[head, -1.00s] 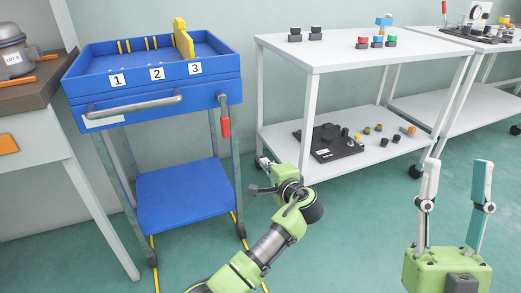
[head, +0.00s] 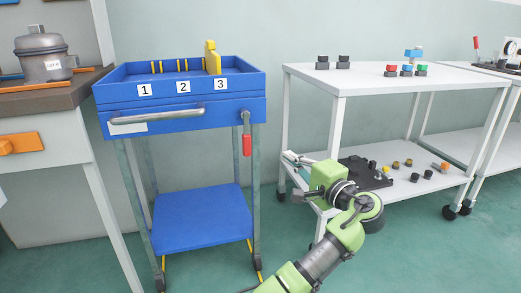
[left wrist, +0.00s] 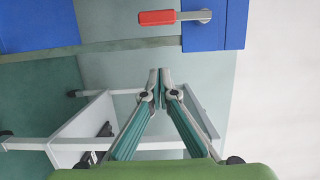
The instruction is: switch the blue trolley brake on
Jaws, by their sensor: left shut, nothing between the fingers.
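The blue trolley (head: 180,118) stands left of centre in the head view. Its brake lever (head: 247,144), with a red grip, hangs straight down from a metal pivot at the trolley's right front corner. In the left wrist view the red grip (left wrist: 156,17) lies sideways at the top, beside the blue body (left wrist: 215,25). My left gripper (head: 289,156) is shut and empty, to the right of the lever and slightly lower in the head view. Its fingertips (left wrist: 159,73) meet below the red grip in the wrist view, apart from it. My right gripper is out of view.
A white shelf table (head: 345,82) with small coloured parts stands close behind my left gripper to the right. A brown-topped bench (head: 60,95) with a pot (head: 42,58) is at the left. Open green floor (head: 420,255) shows at the right.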

